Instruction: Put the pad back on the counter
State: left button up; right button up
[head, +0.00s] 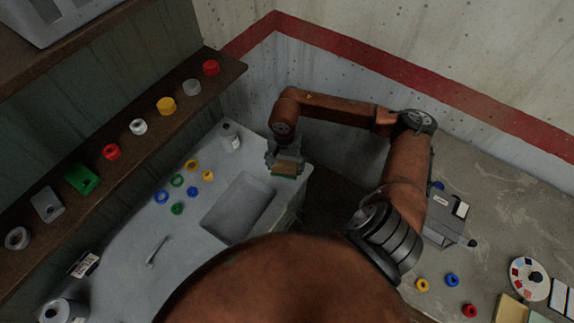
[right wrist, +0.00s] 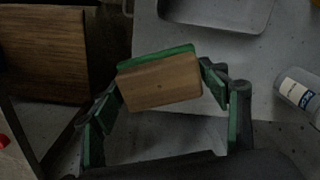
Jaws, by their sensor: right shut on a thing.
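The pad is a small wooden block with a green layer on one face. In the head view the pad (head: 285,169) is at the right back corner of the grey counter (head: 150,225). My right gripper (head: 284,164) is shut on it. In the right wrist view the pad (right wrist: 160,82) sits between the two fingertips, slightly tilted, and overlaps the edge of the counter (right wrist: 200,45). I cannot tell whether it touches the counter. My left gripper is in neither view.
The counter has a sunken basin (head: 238,207), several coloured rings (head: 177,181) and a white bottle (head: 231,135). A wooden shelf (head: 125,165) with coloured parts runs along the left wall. A second surface (head: 480,220) at the right bears a grey box (head: 445,218).

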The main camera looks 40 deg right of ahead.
jog(key=w+d+f, duration=0.1)
jog(key=f, duration=0.1)
jog(key=w+d+f, duration=0.1)
jog(key=f, duration=0.1)
jog(key=w+d+f+p, duration=0.1)
jog(key=w+d+f, duration=0.1)
jog(key=shift+f, duration=0.25)
notch_tip(320, 180, down, 2)
jog(key=shift+f+p, duration=0.2)
jog(key=shift+p, duration=0.25)
jog(key=shift+f, duration=0.2)
jog(key=shift+f, duration=0.1)
jog(key=shift+f+b, duration=0.15)
jog(key=shift+b, duration=0.15)
jog(key=o, duration=1.1)
jog(key=shift+c, duration=0.2)
jog(key=shift+o, duration=0.3)
